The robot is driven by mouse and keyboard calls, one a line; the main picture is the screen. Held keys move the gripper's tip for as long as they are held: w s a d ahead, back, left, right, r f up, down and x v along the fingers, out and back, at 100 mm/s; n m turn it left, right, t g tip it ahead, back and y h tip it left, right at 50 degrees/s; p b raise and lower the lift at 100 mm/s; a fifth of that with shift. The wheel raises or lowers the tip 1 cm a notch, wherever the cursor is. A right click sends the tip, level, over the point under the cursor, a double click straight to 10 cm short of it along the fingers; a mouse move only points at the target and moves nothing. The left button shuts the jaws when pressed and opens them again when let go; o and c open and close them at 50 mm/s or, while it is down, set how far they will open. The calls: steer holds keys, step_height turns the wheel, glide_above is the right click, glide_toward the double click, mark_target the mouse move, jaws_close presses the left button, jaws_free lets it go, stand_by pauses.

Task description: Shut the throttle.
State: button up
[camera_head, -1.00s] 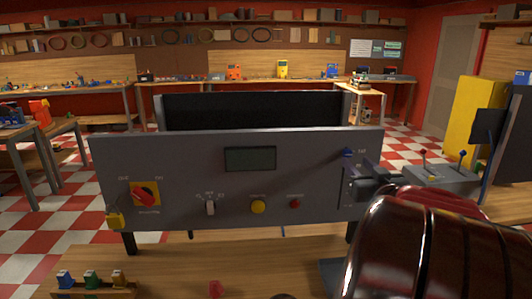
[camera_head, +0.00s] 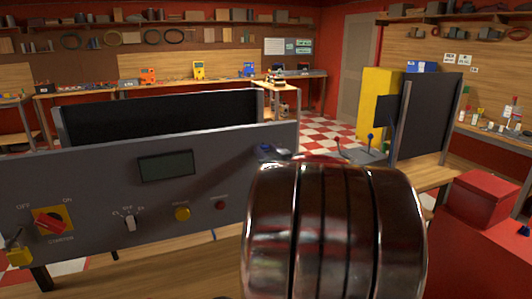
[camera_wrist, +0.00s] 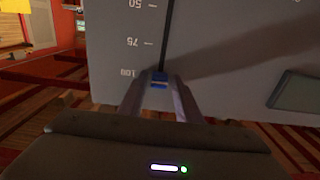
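The throttle is a slider with a blue knob (camera_wrist: 159,83) in a dark vertical slot on the grey panel. In the wrist view the knob sits beside the 100 mark, and the slot runs away past 75 and 50. My gripper (camera_wrist: 159,78) has a finger on each side of the knob, with no clear gap seen, so it looks shut on it. In the head view the blue knob (camera_head: 265,149) shows at the panel's upper right; my dark, shiny arm hides the slot below it.
The grey panel (camera_head: 100,180) also carries a display (camera_head: 166,166), a red rotary switch (camera_head: 50,222), a selector, a yellow button (camera_head: 182,213) and a red button (camera_head: 221,205). A dark screen stands behind it. A red box (camera_head: 480,200) is at the right.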

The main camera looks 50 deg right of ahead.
jaws_close()
